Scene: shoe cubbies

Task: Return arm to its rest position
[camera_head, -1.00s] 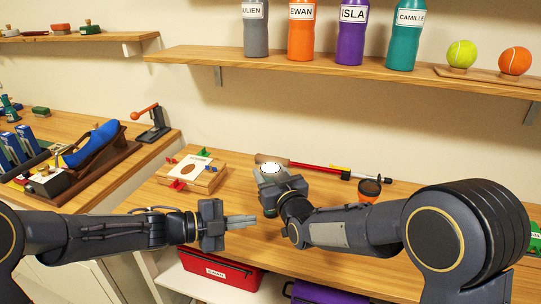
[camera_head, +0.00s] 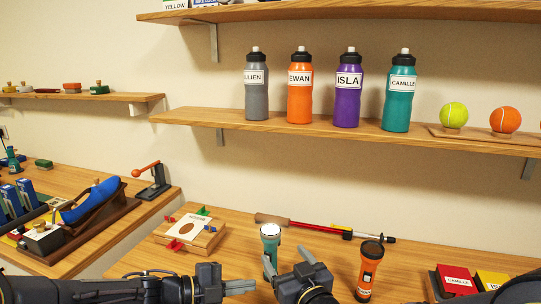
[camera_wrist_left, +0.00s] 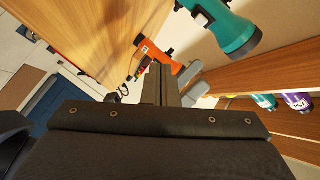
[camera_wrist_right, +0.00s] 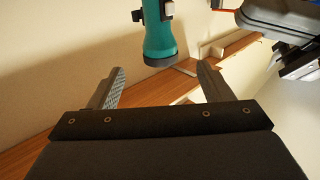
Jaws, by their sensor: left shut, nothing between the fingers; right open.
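A teal flashlight (camera_head: 269,256) with a pale top stands upright on the workbench, its lower part partly hidden by my right gripper. My right gripper (camera_head: 289,262) is open and empty just in front of it; in the right wrist view the flashlight (camera_wrist_right: 157,35) appears beyond the spread fingers (camera_wrist_right: 158,85), with no grip on it. My left gripper (camera_head: 240,287) is shut and empty, low in the head view, left of the right gripper. Its closed fingers show in the left wrist view (camera_wrist_left: 162,82).
An orange flashlight (camera_head: 368,272) stands to the right, near red and yellow boxes (camera_head: 456,279). A wooden board with coloured clamps (camera_head: 190,232) lies left. A red-shafted tool (camera_head: 308,226) lies at the back. Labelled bottles (camera_head: 347,95) stand on the shelf above.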

